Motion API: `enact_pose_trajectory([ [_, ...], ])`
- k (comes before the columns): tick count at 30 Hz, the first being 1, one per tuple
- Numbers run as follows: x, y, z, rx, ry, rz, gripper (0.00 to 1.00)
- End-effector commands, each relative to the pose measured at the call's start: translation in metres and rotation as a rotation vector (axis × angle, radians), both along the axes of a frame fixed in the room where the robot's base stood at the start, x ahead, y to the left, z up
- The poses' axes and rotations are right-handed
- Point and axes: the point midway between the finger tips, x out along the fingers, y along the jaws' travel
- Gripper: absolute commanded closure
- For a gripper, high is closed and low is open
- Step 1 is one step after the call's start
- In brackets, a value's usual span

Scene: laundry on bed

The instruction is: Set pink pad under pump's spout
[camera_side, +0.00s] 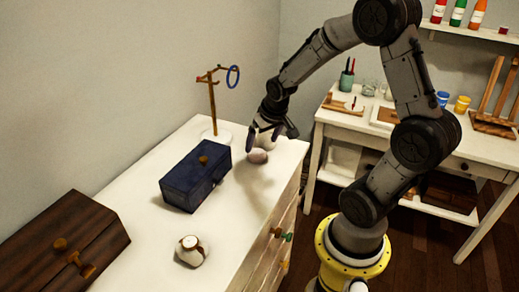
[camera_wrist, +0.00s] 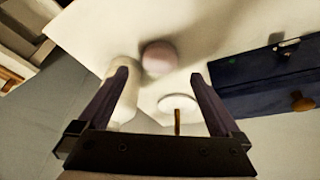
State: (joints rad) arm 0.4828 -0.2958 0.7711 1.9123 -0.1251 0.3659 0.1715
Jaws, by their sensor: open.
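A small round pale pink thing, likely the pink pad (camera_side: 258,156), lies on the white dresser top just below my gripper (camera_side: 265,134). In the wrist view the pink pad (camera_wrist: 159,57) is ahead of my gripper (camera_wrist: 160,76), roughly centred between the fingertips. The fingers are apart with nothing between them. A white cylinder (camera_side: 268,143) stands close behind the pad, partly hidden by my gripper; it also shows beside the left finger in the wrist view (camera_wrist: 128,105). I cannot tell whether it is the pump, and no spout is clear.
A dark blue box (camera_side: 192,179) stands left of the pad. Behind it is a wooden stand (camera_side: 212,108) with a blue ring. A small white rounded object (camera_side: 190,250) and a brown wooden box (camera_side: 62,245) are nearer the front. The dresser's middle front is clear.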

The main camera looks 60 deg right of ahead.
Motion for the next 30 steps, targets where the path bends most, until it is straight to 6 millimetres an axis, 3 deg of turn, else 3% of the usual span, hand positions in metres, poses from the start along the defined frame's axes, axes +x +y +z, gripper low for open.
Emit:
enact_pose_trajectory([
  [6,-0.012,0.009,0.038,-0.002,-0.005,0.0,0.0],
  [14,-0.02,0.021,0.062,-0.002,-0.005,0.019,0.0],
  [17,-0.029,0.047,0.084,-0.008,-0.023,0.087,0.0],
  [22,-0.073,0.117,0.125,-0.015,-0.061,0.292,0.0],
  [27,-0.125,0.161,0.14,-0.012,-0.092,0.469,0.0],
  [30,-0.143,0.172,0.14,-0.009,-0.1,0.528,0.0],
])
